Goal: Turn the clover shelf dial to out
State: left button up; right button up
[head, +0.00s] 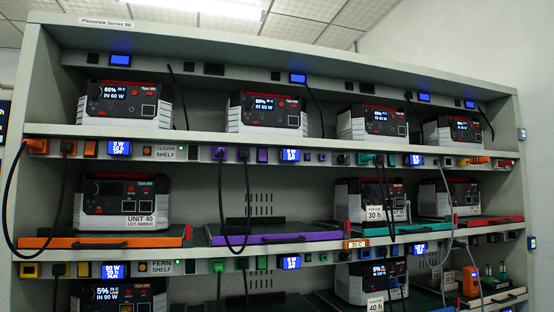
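The clover shelf label (166,152) is on the front strip of the second shelf edge, left of the middle of the rack. The strip (205,155) carries blue displays, coloured sockets, plugs and small dark controls. Just right of the label is a small dark part (193,153); it is too small to tell whether it is the dial or where it points. Neither of my grippers is in view.
A tall grey rack (40,90) fills the view, with several power units such as one marked UNIT 40 (122,202). Cables hang across the shelf fronts, including a black one from an orange plug (36,146) at left. A fern shelf label (162,267) is lower down.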

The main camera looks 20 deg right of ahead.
aim_at(342, 158)
jog(key=z, duration=0.35)
jog(key=i, duration=0.9)
jog(key=z, duration=0.45)
